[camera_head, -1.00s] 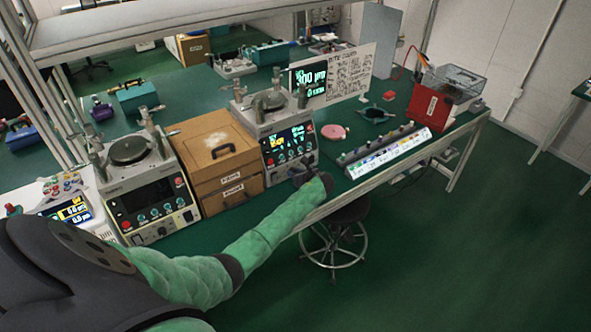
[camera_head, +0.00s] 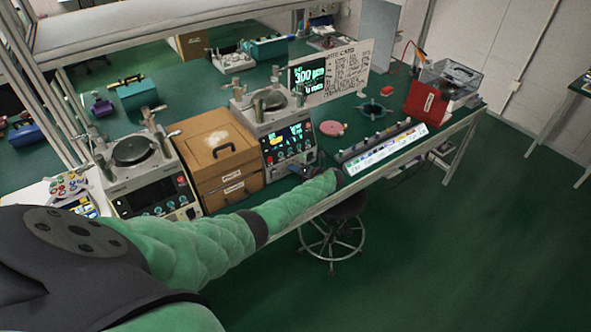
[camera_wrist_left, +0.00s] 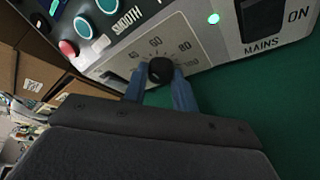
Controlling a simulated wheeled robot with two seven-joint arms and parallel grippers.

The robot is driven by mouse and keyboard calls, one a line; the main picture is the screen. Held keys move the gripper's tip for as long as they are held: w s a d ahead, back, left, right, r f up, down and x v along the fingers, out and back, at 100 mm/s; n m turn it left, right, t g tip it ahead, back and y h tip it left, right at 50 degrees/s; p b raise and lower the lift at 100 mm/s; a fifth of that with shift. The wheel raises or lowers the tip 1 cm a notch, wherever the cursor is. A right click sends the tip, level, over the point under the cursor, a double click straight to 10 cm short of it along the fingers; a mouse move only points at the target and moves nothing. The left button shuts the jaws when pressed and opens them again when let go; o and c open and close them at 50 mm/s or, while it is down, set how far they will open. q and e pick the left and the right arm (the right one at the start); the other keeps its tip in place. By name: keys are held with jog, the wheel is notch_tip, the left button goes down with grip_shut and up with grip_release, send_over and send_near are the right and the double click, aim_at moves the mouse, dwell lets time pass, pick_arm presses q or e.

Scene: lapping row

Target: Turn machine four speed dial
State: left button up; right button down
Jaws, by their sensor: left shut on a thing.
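The machine (camera_head: 268,137) with a lit screen stands on the green bench, right of the wooden drawer box. Its black speed dial (camera_wrist_left: 160,70) shows in the left wrist view, on a grey panel with a scale marked 40, 60, 80 and 100. My left gripper (camera_wrist_left: 160,86) is shut on the dial, one blue finger on each side of it. In the head view the left gripper (camera_head: 304,171) is at the machine's lower front, and the dial is hard to make out there. My right gripper is not in view.
The black MAINS switch (camera_wrist_left: 262,17) and a green lamp (camera_wrist_left: 214,18) sit right of the dial. Teal buttons (camera_wrist_left: 84,27) are up left. The wooden box (camera_head: 217,155) is left of the machine; a labelled strip (camera_head: 385,148) is right. A stool (camera_head: 333,235) stands below the bench edge.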

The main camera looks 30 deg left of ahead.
pick_arm(q)
jog(key=m, duration=0.1)
jog(key=m+g+y, duration=0.1)
jog(key=shift+w+d+f+m, duration=0.1)
jog(key=shift+d+f+m, duration=0.1)
jog(key=shift+m, duration=0.2)
jog(key=shift+f+m+g+y+b, duration=0.15)
jog(key=shift+m+g+y+b, duration=0.25)
jog(key=shift+m+y+b, duration=0.8)
jog(key=shift+m+p, duration=0.35)
jog(key=shift+m, duration=0.15)
jog(key=o, duration=1)
jog(key=shift+c, duration=0.2)
jog(key=shift+w+d+r, duration=0.1)
jog(key=shift+d, duration=1.85)
jog(key=shift+w+d+r, duration=0.1)
jog(key=shift+d, duration=1.8)
